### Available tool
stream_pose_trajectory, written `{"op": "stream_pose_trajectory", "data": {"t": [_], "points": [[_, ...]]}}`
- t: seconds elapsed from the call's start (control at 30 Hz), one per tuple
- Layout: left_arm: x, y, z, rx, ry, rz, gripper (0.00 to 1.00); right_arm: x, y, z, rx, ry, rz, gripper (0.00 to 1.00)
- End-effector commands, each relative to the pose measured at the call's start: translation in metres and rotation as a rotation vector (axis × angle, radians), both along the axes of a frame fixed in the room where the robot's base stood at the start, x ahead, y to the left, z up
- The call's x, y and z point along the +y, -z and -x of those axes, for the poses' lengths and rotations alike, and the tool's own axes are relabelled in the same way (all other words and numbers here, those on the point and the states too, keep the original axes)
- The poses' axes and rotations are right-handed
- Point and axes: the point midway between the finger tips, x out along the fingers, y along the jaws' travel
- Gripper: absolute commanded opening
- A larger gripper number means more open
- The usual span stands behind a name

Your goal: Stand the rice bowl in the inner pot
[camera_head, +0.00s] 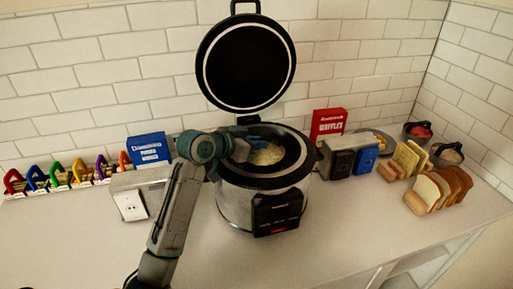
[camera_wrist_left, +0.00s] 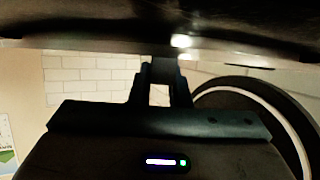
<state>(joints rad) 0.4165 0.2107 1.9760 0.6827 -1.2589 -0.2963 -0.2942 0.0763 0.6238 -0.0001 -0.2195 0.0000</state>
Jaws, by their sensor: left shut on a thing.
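The cooker's inner pot (camera_head: 293,160) is open at the top of the silver and black cooker (camera_head: 238,205), in the middle of the counter. Pale rice (camera_head: 267,155) shows inside its dark opening. My left gripper (camera_head: 244,145) reaches in from the left over the pot's back left side. It appears shut on the rice bowl, whose outline is hard to tell from the dark pot. In the left wrist view, a dark blurred surface (camera_wrist_left: 90,35), probably the bowl, spans the top, at the tips of my fingers. My right gripper is not in view.
The cooker's round lid (camera_head: 246,65) stands open behind the pot. A blue box (camera_head: 148,148) and white appliance (camera_head: 133,205) stand at left. A red box (camera_head: 328,122), black toaster (camera_head: 345,160) and bread rack (camera_head: 440,190) stand at right. The front counter is clear.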

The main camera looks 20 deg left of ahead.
Motion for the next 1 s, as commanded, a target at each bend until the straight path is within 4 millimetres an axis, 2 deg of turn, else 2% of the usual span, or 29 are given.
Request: {"op": "stream_pose_trajectory", "data": {"t": [0.2,0.57,0.6,0.7,1.0], "points": [[0.0,0.022,0.0,0.0,0.0,0.001,0.0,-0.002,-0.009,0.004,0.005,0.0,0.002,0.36],[0.0,0.026,0.0,-0.003,0.0,0.001,0.0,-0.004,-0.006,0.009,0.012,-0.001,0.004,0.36],[0.0,0.027,0.0,0.0,0.0,0.0,0.22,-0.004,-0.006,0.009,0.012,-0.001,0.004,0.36],[0.0,0.027,0.0,0.0,0.0,0.0,0.38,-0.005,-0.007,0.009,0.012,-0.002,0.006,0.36],[0.0,0.025,0.0,0.0,0.0,0.0,0.38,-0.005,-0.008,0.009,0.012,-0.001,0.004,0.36]]}}
